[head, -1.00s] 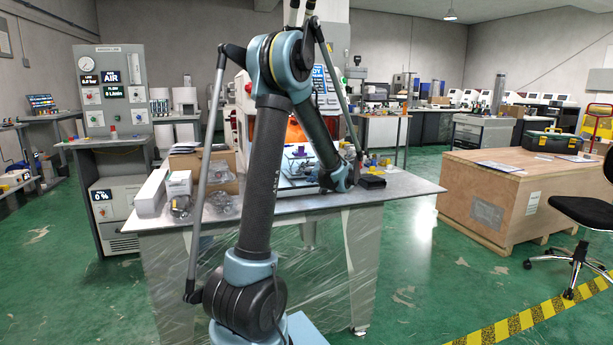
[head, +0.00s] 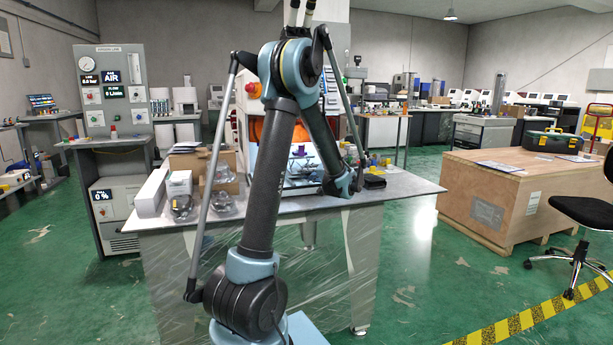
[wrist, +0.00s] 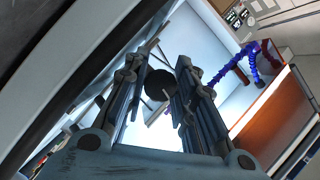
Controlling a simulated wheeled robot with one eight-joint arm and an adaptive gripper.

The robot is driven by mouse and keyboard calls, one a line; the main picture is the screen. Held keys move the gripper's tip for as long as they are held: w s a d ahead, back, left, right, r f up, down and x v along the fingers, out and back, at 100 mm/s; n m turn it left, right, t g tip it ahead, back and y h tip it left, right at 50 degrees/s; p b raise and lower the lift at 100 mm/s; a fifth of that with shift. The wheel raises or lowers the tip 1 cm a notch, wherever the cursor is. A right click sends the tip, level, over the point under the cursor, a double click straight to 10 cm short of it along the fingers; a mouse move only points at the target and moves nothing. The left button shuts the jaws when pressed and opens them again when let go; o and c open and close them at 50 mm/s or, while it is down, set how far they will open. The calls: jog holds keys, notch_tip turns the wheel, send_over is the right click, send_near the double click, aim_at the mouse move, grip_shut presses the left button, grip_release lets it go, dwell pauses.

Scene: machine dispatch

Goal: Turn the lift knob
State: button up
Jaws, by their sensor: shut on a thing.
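A dark round knob (wrist: 159,85) shows between the two fingers of my gripper (wrist: 161,70) in the wrist view. The fingers stand on either side of it and are shut on it. Its markings and its turn angle cannot be made out. In the head view my forearm reaches down to the front of the enclosed machine (head: 241,128) on the table. There my gripper and the knob are hard to make out behind my arm.
A purple-blue segmented hose (wrist: 232,66) and an orange panel (wrist: 270,122) lie to the right in the wrist view. The table (head: 405,187) holds cartons (head: 179,183), wrapped parts (head: 182,206) and a small black box (head: 374,182). A wooden crate (head: 485,213) stands to the right.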

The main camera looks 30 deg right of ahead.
jog(key=m+t, duration=0.2)
jog(key=m, duration=0.3)
jog(key=shift+y, duration=0.4)
dwell(0.4)
jog(key=o, duration=1.1)
jog(key=shift+s+f, duration=0.1)
jog(key=shift+s, duration=0.1)
jog(key=v, duration=1.1)
jog(key=shift+s+d+f, duration=0.2)
jog(key=shift+s+d, duration=0.05)
